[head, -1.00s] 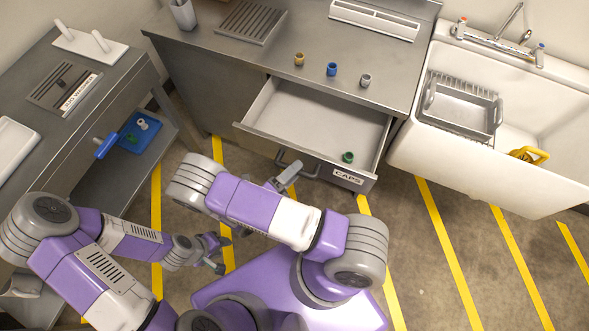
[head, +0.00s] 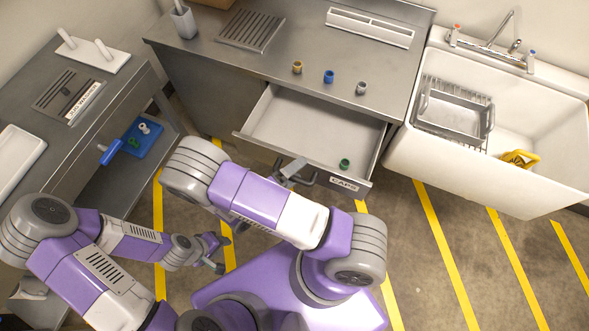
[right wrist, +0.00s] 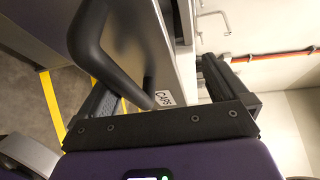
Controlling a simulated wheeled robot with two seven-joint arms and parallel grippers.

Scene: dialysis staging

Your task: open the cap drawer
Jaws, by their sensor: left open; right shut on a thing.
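The cap drawer (head: 290,120) stands open below the steel counter, with a green cap (head: 344,163) inside near its front right corner. Its front carries a CAPS label (head: 344,184), also seen in the right wrist view (right wrist: 165,97). My right gripper (head: 293,170) is at the drawer front, shut on the dark bar handle (right wrist: 95,45). My own arm partly covers the grip in the head view. My left gripper (head: 220,255) is open and empty, low over the floor, away from the drawer.
Tan (head: 297,67), blue (head: 329,76) and grey (head: 361,87) caps stand on the counter above the drawer. A white sink (head: 540,190) is at right. A side bench (head: 95,110) with a blue tray (head: 150,142) on its lower shelf is at left.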

